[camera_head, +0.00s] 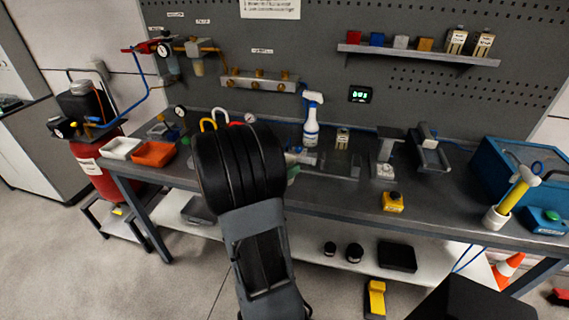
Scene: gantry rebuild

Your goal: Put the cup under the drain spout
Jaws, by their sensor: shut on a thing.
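My arm rises through the middle of the picture, and its thick black wrist hides the bench behind it. My gripper's jaws are not visible beyond the wrist. A small pale green piece (293,173) shows at the wrist's right edge; I cannot tell whether it is the cup. On the back panel at upper left are a gauge with a clear bowl (171,65) and a brass-coloured unit with a pale bowl (197,66). Either may carry the drain spout; the outlet is too small to make out.
White (120,148) and orange (153,154) trays sit at the bench's left end, by a red tank (100,170). A spray bottle (312,120) stands behind my wrist. A blue toolbox (515,175) is at right. Bare bench (345,195) lies right of my wrist.

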